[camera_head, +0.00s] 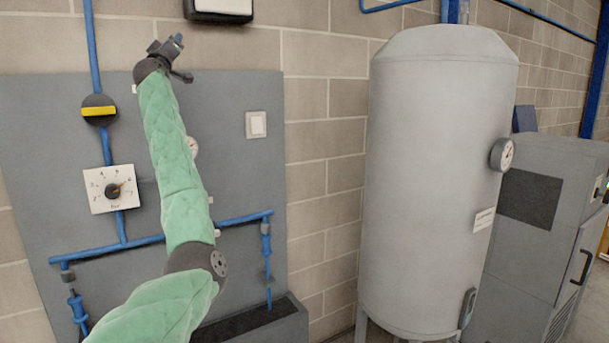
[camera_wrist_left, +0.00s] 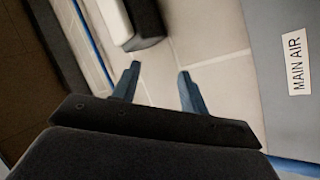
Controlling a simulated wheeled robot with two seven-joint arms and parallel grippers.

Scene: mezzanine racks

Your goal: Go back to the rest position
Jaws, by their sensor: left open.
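My left arm, in a green sleeve, reaches up across the left of the head view. Its gripper (camera_head: 172,48) is raised near the top edge of a grey wall panel (camera_head: 250,95). In the left wrist view the two blue fingers of my left gripper (camera_wrist_left: 158,76) stand apart with nothing between them. Block wall shows behind the fingers. My right gripper is in neither view.
The panel carries a yellow-handled valve (camera_head: 98,111), a dial plate (camera_head: 111,189), a white switch (camera_head: 256,125) and blue pipes. A black-and-white box (camera_head: 222,8) hangs above. A grey tank (camera_head: 435,185) and a cabinet (camera_head: 535,240) stand right. A "MAIN AIR" label (camera_wrist_left: 296,62) shows.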

